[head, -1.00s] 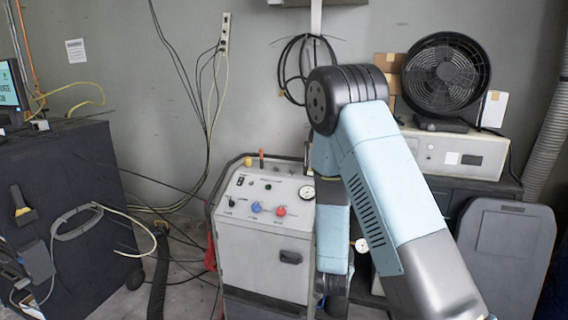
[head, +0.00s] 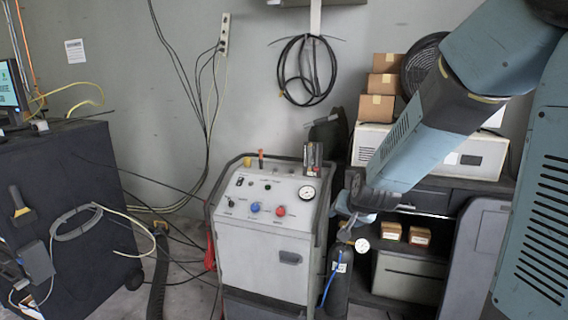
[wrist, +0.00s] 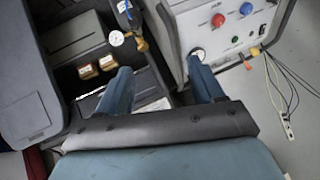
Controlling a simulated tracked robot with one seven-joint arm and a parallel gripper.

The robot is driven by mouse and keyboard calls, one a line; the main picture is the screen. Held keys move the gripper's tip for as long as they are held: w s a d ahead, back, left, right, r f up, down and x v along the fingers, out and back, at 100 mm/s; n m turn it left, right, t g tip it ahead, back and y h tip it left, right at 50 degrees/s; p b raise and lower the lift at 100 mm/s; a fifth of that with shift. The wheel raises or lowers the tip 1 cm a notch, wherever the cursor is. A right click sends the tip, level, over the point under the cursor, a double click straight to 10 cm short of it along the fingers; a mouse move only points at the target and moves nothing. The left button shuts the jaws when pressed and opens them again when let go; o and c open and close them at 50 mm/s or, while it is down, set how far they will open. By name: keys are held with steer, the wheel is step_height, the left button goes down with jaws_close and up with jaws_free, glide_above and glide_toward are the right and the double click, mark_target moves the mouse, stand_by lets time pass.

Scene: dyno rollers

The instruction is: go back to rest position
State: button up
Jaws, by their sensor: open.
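My arm comes in from the right in the head view. Its forearm slopes down and left to my gripper (head: 352,208), small and partly hidden, close to the right side of the grey control cart (head: 262,262). In the wrist view my gripper (wrist: 162,76) has two blue fingers spread wide apart with nothing between them. The cart also shows in the wrist view (wrist: 185,22), ahead and to the right of the fingers.
A dark gas cylinder (head: 338,285) with a gauge stands beside the cart. A shelf unit (head: 425,198) holds small cartons (head: 419,237); a white instrument box (head: 368,142) and a fan (head: 424,62) are on top. A dark cabinet (head: 70,200) stands left. Some floor shows between cabinet and cart.

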steer(key=s+d+r+n+g, duration=0.1)
steer(key=s+d+r, duration=0.1)
steer(key=s+r, duration=0.3)
steer(key=s+d+r+n+g, duration=0.1)
steer(key=s+r, duration=0.3)
steer(key=s, duration=0.7)
steer(key=s+d+r+n+g+h, duration=0.1)
steer(key=s+d+r+n, duration=0.1)
steer(key=s+r, duration=0.3)
steer(key=shift+s+d+r, duration=0.3)
steer(key=shift+s+d, duration=0.6)
steer(key=shift+s, duration=1)
steer(key=shift+c, duration=0.2)
stand_by(0.8)
